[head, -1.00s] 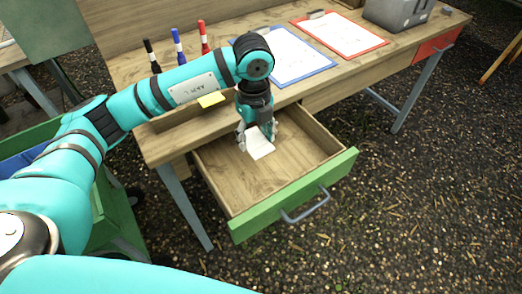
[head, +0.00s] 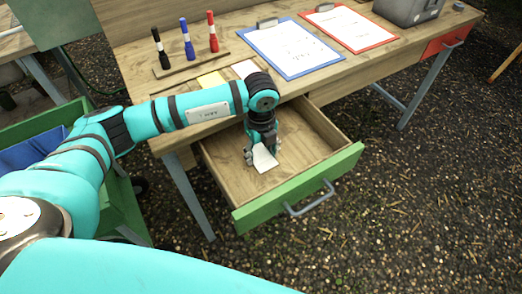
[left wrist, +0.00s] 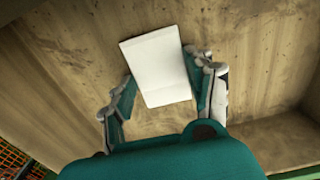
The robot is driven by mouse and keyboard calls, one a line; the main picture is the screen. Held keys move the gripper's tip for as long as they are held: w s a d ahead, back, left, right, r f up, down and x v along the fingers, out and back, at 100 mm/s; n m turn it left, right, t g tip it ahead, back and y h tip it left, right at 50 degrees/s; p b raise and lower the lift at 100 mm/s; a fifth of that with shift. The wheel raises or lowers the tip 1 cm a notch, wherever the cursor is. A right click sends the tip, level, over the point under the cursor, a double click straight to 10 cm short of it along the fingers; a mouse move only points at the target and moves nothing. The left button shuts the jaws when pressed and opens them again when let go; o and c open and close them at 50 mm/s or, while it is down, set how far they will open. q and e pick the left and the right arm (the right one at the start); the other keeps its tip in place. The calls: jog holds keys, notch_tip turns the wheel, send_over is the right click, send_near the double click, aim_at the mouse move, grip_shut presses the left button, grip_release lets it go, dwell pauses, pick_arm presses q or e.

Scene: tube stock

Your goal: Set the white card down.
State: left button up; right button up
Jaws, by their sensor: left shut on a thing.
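The white card (head: 264,159) is in my left gripper (head: 263,152), inside the open drawer (head: 300,192) with the green front. In the left wrist view the white card (left wrist: 158,62) sits between the two fingers of my left gripper (left wrist: 162,88), above the drawer's wooden floor. The fingers are shut on its sides. Whether the card touches the floor I cannot tell. My right gripper is not in view.
The desk top holds black, blue and red markers (head: 212,34) in a wooden stand, a blue clipboard (head: 318,70), a red clipboard (head: 384,58) and a grey box (head: 408,10). A yellow card (head: 211,79) lies behind my arm. The drawer around the card looks empty.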

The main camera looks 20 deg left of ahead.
aim_at(261, 157)
pick_arm(q)
jog(key=shift+f, duration=0.1)
jog(key=shift+o, duration=1.4)
jog(key=o, duration=0.5)
jog(key=shift+c, duration=0.2)
notch_tip(261, 157, up, 12)
